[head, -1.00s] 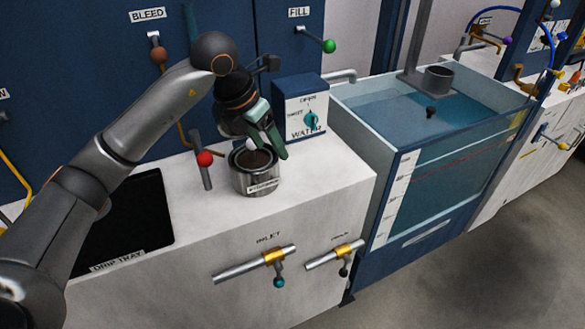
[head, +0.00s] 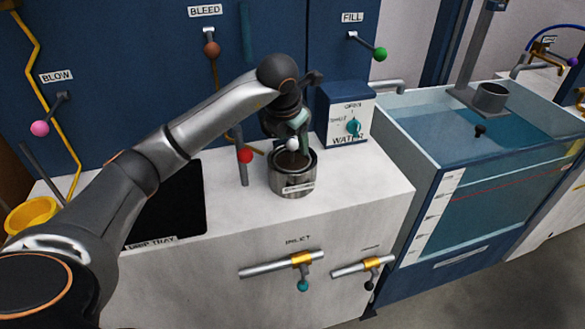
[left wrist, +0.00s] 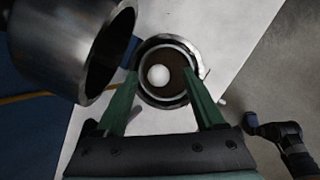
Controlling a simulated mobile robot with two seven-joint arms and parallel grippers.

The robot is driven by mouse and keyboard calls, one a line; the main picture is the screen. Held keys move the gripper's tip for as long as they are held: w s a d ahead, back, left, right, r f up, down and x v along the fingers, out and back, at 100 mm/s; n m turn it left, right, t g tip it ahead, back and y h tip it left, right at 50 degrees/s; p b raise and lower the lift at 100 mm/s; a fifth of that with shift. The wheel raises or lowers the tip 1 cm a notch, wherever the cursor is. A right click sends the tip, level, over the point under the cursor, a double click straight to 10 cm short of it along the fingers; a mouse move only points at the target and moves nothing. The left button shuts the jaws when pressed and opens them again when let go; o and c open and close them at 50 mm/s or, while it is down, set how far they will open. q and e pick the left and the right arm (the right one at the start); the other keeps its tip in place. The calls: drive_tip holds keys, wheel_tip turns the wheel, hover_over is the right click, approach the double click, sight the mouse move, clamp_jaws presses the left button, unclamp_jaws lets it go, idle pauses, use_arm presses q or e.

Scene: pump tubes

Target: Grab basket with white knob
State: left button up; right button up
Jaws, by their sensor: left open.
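The basket is a dark, round-mouthed insert with a white knob (head: 292,145), set in a shiny metal pot (head: 292,184) on the white counter. My left gripper (head: 297,138) is just above it, pointing down, its green fingers at the knob. In the left wrist view the white knob (left wrist: 158,75) lies between the two spread fingers of the left gripper (left wrist: 160,84), over the dark round interior. The fingers are open, and I see no clear contact with the knob. My right gripper is not in the head view.
A red-knobbed lever (head: 245,157) stands close left of the pot. A blue-and-white WATER box (head: 346,113) is behind right. A water tank (head: 447,190) is at right, and a black drip tray (head: 165,212) at left. A large metal cylinder (left wrist: 62,45) looms close in the wrist view.

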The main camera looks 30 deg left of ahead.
sight(292, 161)
use_arm(q)
drive_tip(key=shift+x, duration=1.5)
drive_tip(key=shift+s+a, duration=0.1)
drive_tip(key=shift+c, duration=0.3)
clamp_jaws()
